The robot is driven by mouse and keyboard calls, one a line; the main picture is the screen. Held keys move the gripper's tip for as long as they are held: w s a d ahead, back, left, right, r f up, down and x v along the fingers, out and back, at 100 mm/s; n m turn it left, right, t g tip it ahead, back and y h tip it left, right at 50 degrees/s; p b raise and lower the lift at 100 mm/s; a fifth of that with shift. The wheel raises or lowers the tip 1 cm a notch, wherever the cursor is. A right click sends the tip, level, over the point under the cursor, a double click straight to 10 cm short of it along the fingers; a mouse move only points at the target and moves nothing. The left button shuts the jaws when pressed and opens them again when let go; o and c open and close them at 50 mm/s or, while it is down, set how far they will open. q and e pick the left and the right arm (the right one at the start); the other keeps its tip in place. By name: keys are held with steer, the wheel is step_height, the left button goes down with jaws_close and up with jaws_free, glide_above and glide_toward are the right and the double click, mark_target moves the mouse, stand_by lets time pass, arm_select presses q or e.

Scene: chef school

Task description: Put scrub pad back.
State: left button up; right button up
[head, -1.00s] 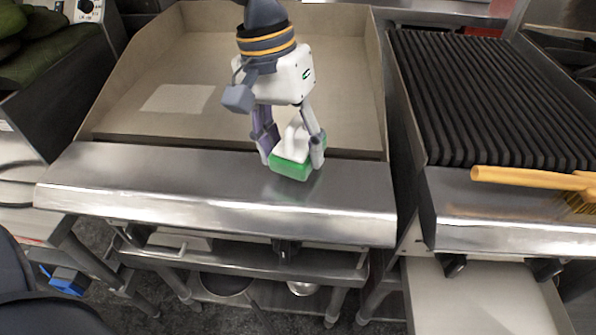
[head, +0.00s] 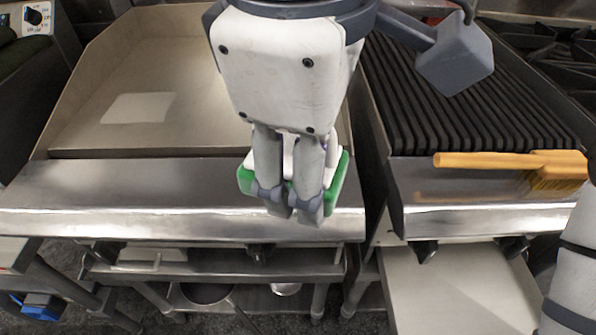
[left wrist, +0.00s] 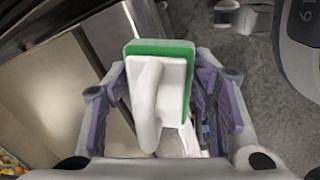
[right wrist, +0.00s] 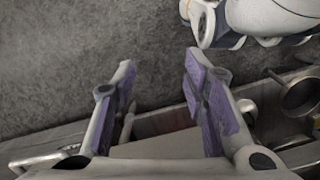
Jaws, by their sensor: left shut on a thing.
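The scrub pad (head: 338,180) is green with a white top and handle. My left gripper (head: 294,208) is shut on it and holds it in front of the griddle's steel front ledge, partly hiding it. In the left wrist view the pad's white handle (left wrist: 148,105) stands between the two fingers, and its green edge (left wrist: 160,47) shows beyond. My right gripper (right wrist: 158,95) is open and empty in its own wrist view, low over the floor near a steel shelf. Its fingers are outside the head view.
The flat griddle (head: 150,75) is at left, with a pale patch on it. The ridged grill (head: 470,100) is at right. A brush with a yellow handle (head: 490,160) lies across its front ledge. A pale drawer or tray (head: 455,285) juts out below. Pans (head: 205,292) sit on the lower shelf.

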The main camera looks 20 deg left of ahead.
arm_select(q)
steer(key=s+n, duration=0.1)
steer(key=n, duration=0.1)
steer(key=s+d+n, duration=0.1)
steer(key=shift+s+r+y, duration=0.25)
steer(key=shift+s+y, duration=0.05)
steer(key=shift+n, duration=0.5)
steer(key=w+a+f, duration=0.1)
steer(key=w+f, duration=0.2)
steer(key=w, duration=0.1)
steer(key=w+a+f, duration=0.1)
steer(key=w+f, duration=0.2)
steer(key=w, duration=0.1)
steer(key=w+a+f, duration=0.2)
steer(key=w+f, duration=0.2)
steer(key=shift+w, duration=0.4)
steer(key=shift+f, duration=1.55)
steer(key=shift+f, duration=0.1)
steer(key=o, duration=1.2)
